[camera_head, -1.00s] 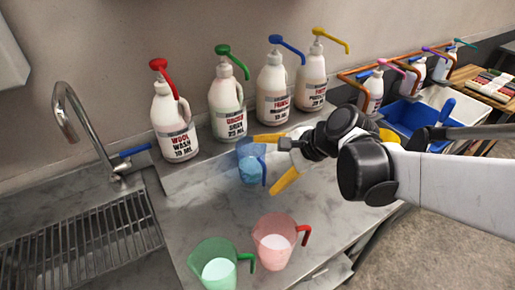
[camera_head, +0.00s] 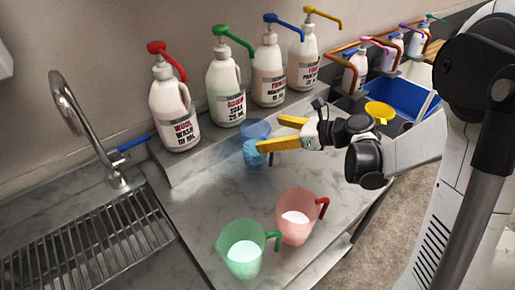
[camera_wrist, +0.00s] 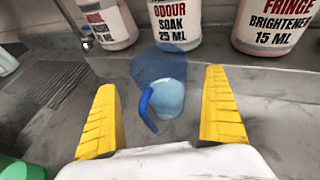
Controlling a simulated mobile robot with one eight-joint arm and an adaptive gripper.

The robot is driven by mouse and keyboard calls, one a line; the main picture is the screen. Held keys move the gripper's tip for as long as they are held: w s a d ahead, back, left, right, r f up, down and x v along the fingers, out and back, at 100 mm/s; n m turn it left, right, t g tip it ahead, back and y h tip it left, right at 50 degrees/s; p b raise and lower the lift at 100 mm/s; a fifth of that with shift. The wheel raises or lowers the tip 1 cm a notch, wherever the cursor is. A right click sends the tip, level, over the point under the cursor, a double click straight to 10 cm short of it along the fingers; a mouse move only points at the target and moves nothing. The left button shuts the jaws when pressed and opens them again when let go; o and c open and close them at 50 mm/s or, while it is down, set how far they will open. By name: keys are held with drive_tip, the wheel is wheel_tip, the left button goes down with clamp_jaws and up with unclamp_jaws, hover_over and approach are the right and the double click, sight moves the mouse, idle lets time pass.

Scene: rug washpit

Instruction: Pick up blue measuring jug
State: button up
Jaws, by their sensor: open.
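The blue measuring jug (camera_head: 252,150) stands upright on the steel counter, in front of the pump bottles; it is see-through and holds pale blue contents. In the wrist view the jug (camera_wrist: 170,90) is centred ahead, between and beyond the two yellow fingers, with its darker blue handle (camera_wrist: 146,108) towards the left finger. My gripper (camera_head: 274,134) is open and empty, to the right of the jug in the head view. In the wrist view both fingertips of my gripper (camera_wrist: 162,88) show clear gaps to the jug.
A green jug (camera_head: 244,250) and a red jug (camera_head: 296,216) stand nearer on the counter (camera_head: 195,205). Several white pump bottles (camera_head: 174,115) line the back ledge. The sink with a drain grid (camera_head: 90,245) and tap is left. A blue bin (camera_head: 405,95) is right.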

sight(258, 132)
drive_tip(key=b+x, duration=0.2)
drive_tip(key=x, duration=0.3)
drive_tip(key=c, duration=1.4)
drive_tip(key=shift+r, duration=0.2)
